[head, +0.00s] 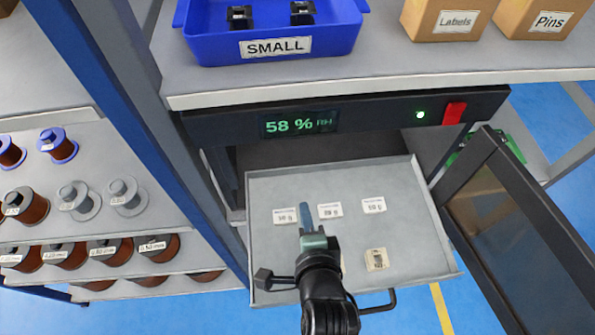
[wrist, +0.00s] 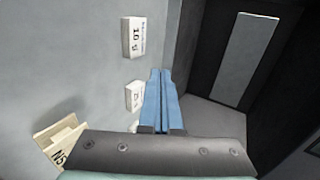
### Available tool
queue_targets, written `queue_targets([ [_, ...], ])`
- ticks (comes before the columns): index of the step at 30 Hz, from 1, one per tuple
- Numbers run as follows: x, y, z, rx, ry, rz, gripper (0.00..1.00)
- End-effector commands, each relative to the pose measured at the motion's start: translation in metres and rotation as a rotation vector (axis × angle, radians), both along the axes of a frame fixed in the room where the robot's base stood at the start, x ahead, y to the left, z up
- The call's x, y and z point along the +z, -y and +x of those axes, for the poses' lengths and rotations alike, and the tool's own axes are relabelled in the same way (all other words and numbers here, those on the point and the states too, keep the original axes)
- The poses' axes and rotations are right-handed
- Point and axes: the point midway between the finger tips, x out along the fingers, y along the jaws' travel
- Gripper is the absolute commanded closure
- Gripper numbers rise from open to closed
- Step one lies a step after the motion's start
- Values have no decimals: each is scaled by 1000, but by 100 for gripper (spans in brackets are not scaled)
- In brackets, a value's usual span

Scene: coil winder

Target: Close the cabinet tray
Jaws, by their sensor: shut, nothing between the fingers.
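The cabinet tray (head: 410,235) is a grey drawer pulled out from under the dark cabinet front (head: 380,115) in the head view. Three small white labelled packets (head: 330,210) lie in a row on it, and a beige packet (head: 377,259) lies nearer its front. A dark handle (head: 380,303) sticks out at the tray's front edge. My gripper (head: 306,208) is over the tray, its blue fingers together and empty, pointing toward the cabinet. In the wrist view the shut fingers (wrist: 163,92) are beside two white packets. My arm hides part of the tray's front.
The cabinet door (head: 515,230) stands open at the right, beside the tray. A blue bin marked SMALL (head: 275,30) and cardboard boxes (head: 450,18) are on the shelf above. A rack with several wire spools (head: 75,200) stands at the left.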

Motion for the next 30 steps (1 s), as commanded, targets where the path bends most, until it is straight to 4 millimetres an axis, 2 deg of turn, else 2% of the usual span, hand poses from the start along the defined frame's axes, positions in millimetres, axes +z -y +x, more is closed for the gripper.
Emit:
queue_targets([
  [3, -10, -1, 21, 2, 1, 0, 100],
  [12, -35, -3, 66, 2, 2, -1, 100],
  [18, -33, -3, 91, 1, 3, -2, 100],
  [24, -34, -3, 101, 1, 2, -3, 100],
  [30, -34, -4, 101, 1, 2, -3, 100],
])
